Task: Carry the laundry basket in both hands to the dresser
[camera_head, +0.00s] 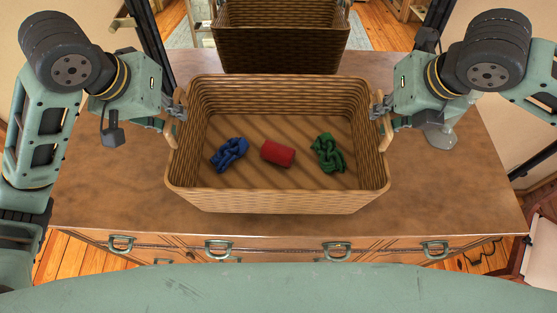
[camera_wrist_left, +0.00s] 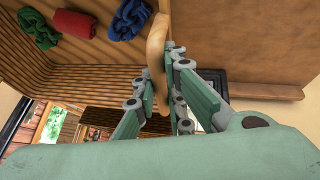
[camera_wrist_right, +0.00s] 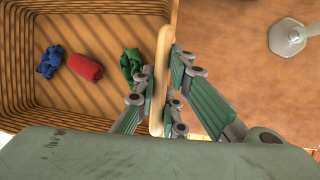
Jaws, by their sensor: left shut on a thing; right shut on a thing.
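The wicker laundry basket (camera_head: 278,200) is upright over the top of the wooden dresser (camera_head: 95,195); I cannot tell if its bottom touches the top. Inside lie a blue knotted cloth (camera_head: 229,153), a red rolled cloth (camera_head: 278,153) and a green knotted cloth (camera_head: 328,153). My left gripper (camera_head: 176,110) is shut on the basket's left handle (camera_wrist_left: 156,55), with fingers on both sides of it. My right gripper (camera_head: 380,110) is shut on the right handle (camera_wrist_right: 160,75). The basket hides the middle of the dresser top.
A mirror (camera_head: 378,22) stands behind the basket and reflects it. A pale, round-based object (camera_head: 441,137) stands on the dresser right of the basket, close to my right arm. The dresser top left of the basket is clear. Drawers with green handles (camera_head: 218,248) face me.

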